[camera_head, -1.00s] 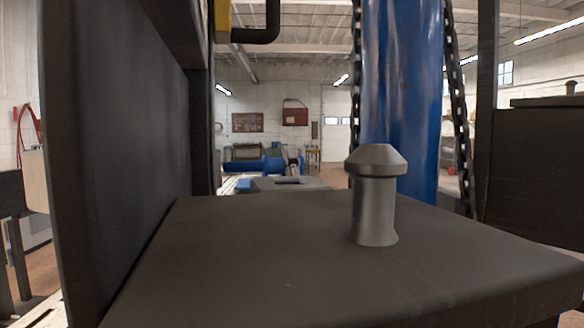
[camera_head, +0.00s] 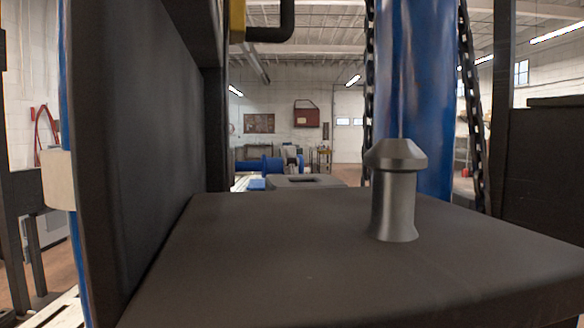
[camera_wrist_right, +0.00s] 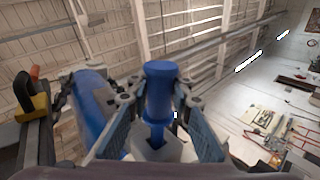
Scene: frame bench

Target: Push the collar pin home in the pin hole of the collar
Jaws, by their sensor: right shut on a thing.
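In the right wrist view my right gripper (camera_wrist_right: 158,128) has its two fingers on either side of a blue round-headed piece (camera_wrist_right: 160,85). It is shut on this piece, which looks like the collar pin. A pale grey faceted part (camera_wrist_right: 143,151) shows below the blue head, between the fingers. I cannot make out the collar or its pin hole, nor how deep the pin sits. My right gripper cannot be made out clearly in the head view. My left gripper is in neither view.
In the head view a grey mushroom-headed stud (camera_head: 393,195) stands upright on a dark plate (camera_head: 290,265). A tall dark panel (camera_head: 145,140) borders the plate at left. A blue column (camera_head: 415,90) and a chain (camera_head: 370,90) rise behind. The plate's middle is clear.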

